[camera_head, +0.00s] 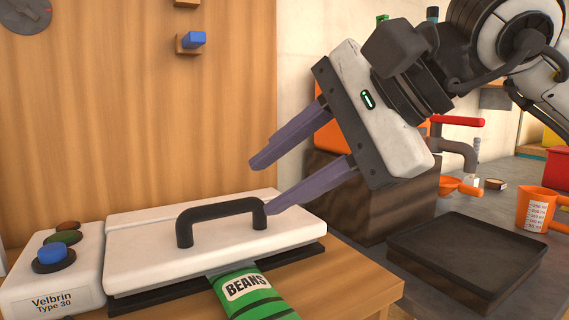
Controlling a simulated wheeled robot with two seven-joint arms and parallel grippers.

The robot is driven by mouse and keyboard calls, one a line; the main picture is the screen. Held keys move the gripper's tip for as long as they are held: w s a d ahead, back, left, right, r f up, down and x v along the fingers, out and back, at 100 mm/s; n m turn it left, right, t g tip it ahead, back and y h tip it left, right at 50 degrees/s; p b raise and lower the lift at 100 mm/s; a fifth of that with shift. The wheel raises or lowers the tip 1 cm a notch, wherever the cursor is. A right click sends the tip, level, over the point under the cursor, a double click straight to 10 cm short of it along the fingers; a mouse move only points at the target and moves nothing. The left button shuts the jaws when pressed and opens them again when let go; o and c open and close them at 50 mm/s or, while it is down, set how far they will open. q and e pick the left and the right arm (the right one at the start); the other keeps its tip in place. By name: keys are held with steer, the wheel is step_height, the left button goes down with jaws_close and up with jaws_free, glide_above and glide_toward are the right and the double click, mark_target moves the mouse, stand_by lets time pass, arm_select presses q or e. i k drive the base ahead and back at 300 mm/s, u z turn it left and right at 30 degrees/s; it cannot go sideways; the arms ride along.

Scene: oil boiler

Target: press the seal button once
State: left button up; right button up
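The sealer (150,235) is a white machine with a closed lid and a black handle (222,212). At its left end is a control box with the label "Velbrin Type 30" (53,303). On the box are a large blue button (53,252), a green one (62,237) and a brown one (68,226); none is marked as the seal button. A green "BEANS" bag (250,293) has its end under the lid's front edge. My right gripper (258,187) is open and empty, with its purple fingers above and behind the handle's right end. My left gripper is out of view.
A wooden panel stands behind the sealer, with a blue peg (194,39) on it and a grey dial (26,14). At right are a black tray (466,255), an orange measuring cup (537,209) and a tap with a red handle (457,121).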

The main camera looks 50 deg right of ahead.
mark_target(51, 254)
steer(key=k, duration=1)
